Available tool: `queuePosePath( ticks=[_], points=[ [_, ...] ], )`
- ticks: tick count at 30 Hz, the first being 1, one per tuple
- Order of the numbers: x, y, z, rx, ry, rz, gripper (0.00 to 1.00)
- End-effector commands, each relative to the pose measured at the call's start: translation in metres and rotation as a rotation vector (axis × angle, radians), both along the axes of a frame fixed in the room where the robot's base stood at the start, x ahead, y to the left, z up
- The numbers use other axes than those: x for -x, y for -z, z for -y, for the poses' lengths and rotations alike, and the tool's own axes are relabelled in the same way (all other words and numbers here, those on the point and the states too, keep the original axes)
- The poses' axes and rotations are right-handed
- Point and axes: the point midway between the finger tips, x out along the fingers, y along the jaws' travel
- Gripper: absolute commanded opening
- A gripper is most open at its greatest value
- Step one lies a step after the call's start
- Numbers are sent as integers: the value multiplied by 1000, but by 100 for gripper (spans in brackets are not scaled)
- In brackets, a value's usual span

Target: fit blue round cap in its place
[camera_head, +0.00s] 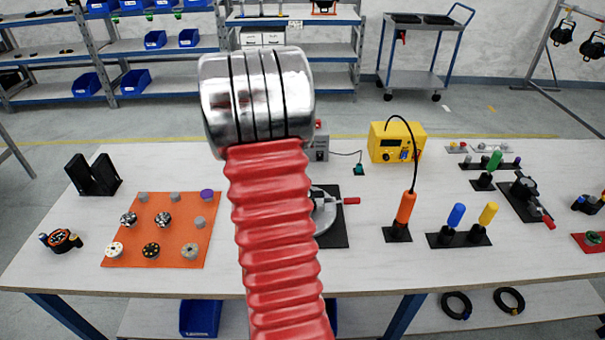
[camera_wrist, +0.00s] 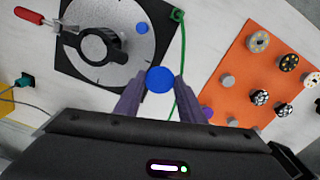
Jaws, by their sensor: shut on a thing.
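In the wrist view my gripper (camera_wrist: 160,86) is shut on a blue round cap (camera_wrist: 159,77), held between its two grey fingertips. Below the cap in the picture is the gripper's dark body. The cap appears over white table between a grey disc (camera_wrist: 85,62) on a black plate and an orange board (camera_wrist: 262,75). A small blue round spot (camera_wrist: 142,28) shows on the disc's edge. The orange board carries several grey pegs and patterned round pieces, and a purple cap (camera_wrist: 207,115). In the head view my red arm hides the cap, my gripper and part of the disc.
A green cord (camera_wrist: 182,60) runs close to the held cap. In the head view a yellow device (camera_head: 397,142), an orange-handled tool (camera_head: 405,208) and blue and yellow handles (camera_head: 456,216) stand to the right. The table's front strip is mostly clear.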

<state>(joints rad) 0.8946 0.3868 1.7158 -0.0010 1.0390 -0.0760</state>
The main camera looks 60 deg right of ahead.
Motion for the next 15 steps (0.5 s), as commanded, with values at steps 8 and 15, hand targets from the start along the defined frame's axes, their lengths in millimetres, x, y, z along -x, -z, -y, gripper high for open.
queuePosePath(
  ticks=[8,15],
  points=[
    [82,-8,55,1,167,1,15],
    [112,-10,71,0,223,0,15]
  ],
)
